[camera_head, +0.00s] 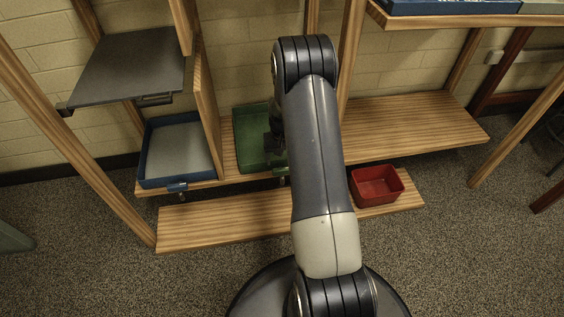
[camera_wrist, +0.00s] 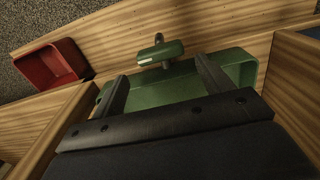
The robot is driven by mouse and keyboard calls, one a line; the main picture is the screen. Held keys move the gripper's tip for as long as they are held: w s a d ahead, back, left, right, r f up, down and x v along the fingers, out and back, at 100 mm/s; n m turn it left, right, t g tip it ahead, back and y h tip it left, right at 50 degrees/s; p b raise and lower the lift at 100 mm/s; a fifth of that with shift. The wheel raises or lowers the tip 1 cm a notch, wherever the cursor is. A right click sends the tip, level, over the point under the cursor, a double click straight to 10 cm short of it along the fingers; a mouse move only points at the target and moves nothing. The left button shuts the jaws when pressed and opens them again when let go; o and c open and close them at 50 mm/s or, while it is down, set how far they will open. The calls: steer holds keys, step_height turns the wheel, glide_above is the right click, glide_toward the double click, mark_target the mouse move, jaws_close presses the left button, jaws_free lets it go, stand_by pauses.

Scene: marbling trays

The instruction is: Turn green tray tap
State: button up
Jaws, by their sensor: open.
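The green tray (camera_head: 243,150) sits on the middle shelf in the head view, partly hidden behind my arm. Its green tap (camera_head: 281,169) shows small at the front edge beside my arm. In the wrist view, the green tray (camera_wrist: 240,72) lies beyond my fingers. Its tap (camera_wrist: 160,53) is a green body with a small dark handle on a stem, and it sticks out from the tray's wall. My gripper (camera_wrist: 160,71) is open. Its two dark fingers point towards the tray wall, one on each side of the tap in the picture, and do not appear to touch it.
A blue tray (camera_head: 147,172) with its own tap stands left of the green tray, past a wooden divider (camera_head: 204,100). A red box (camera_head: 377,186) rests on the lower shelf (camera_head: 225,221). A grey board (camera_head: 130,65) sits above the blue tray. The right shelf (camera_head: 420,120) is bare.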

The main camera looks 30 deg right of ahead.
mark_target(282, 169)
step_height(282, 169, up, 4)
steer(key=shift+r+p, duration=0.15)
steer(key=shift+p, duration=0.3)
step_height(282, 169, down, 11)
steer(key=b, duration=0.4)
steer(key=shift+r+m, duration=0.1)
steer(key=shift+m, duration=0.2)
